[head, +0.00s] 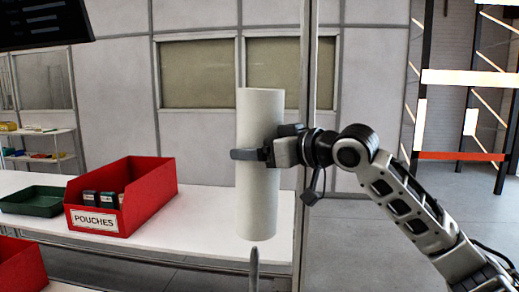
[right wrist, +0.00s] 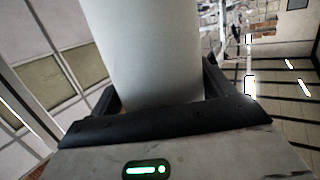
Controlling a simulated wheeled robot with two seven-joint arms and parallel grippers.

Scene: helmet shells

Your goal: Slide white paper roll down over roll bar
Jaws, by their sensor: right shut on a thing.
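A white paper roll (head: 259,205) stands upright in the air in the middle of the head view. My right gripper (head: 258,154) comes in from the right and is shut around the roll near its middle. In the right wrist view the roll (right wrist: 148,50) fills the gap between the two dark fingers. The roll bar (head: 254,268), a thin grey upright with a rounded tip, shows just below the roll's lower end, slightly left of its centre. A small gap shows between the tip and the roll. The bar's lower part is cut off by the frame. My left gripper is not in view.
A white table (head: 185,215) runs behind the roll, with a red bin (head: 150,200) labelled POUCHES and a green tray (head: 35,200). Another red bin (head: 20,265) is at lower left. A metal post (head: 303,215) stands close to the roll's right.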

